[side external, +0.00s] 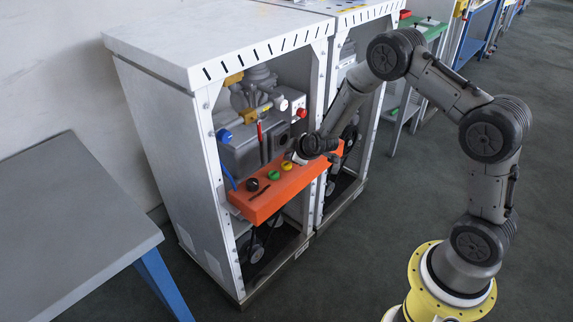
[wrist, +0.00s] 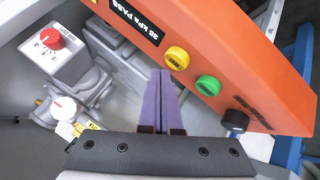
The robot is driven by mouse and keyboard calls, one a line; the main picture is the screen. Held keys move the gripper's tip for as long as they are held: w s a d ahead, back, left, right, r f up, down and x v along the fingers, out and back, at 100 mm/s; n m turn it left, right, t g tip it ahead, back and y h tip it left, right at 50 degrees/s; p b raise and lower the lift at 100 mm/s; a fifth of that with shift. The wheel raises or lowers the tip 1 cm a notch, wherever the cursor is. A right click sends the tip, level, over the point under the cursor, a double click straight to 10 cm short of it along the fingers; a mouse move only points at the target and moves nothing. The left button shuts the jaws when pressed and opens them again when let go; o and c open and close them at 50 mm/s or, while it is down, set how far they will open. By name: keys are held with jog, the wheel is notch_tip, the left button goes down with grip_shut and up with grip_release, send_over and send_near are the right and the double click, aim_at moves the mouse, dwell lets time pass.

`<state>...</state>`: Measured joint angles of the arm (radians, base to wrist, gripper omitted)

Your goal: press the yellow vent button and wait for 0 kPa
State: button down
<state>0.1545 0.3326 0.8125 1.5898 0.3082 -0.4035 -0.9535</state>
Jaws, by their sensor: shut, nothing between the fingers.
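The yellow button (wrist: 177,58) sits on an orange panel (wrist: 240,60), between a dark display (wrist: 137,20) and a green button (wrist: 208,85). The display reads "kPa PASS" after a number that looks like 35 or 25. My gripper (wrist: 160,74) is shut and empty, its purple fingertips just left of the yellow button in the wrist view. Whether they touch it I cannot tell. In the side view the yellow button (side external: 286,165) shows near my gripper (side external: 297,158), on the sloped panel (side external: 265,205) at the cabinet front.
A black knob (wrist: 235,121) stands beyond the green button. Inside the cabinet (side external: 205,150) are grey machinery and a red knob (wrist: 50,40) on a grey box. A second cabinet (side external: 345,60) adjoins behind. A grey table (side external: 70,220) stands at left. The floor in front is clear.

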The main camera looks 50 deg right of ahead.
aim_at(289, 166)
jog(key=shift+f, duration=0.1)
jog(key=shift+f, duration=0.35)
jog(key=shift+f, duration=0.45)
dwell(1.0)
jog(key=shift+r, duration=0.85)
jog(key=shift+r, duration=2.5)
jog(key=shift+a, duration=0.1)
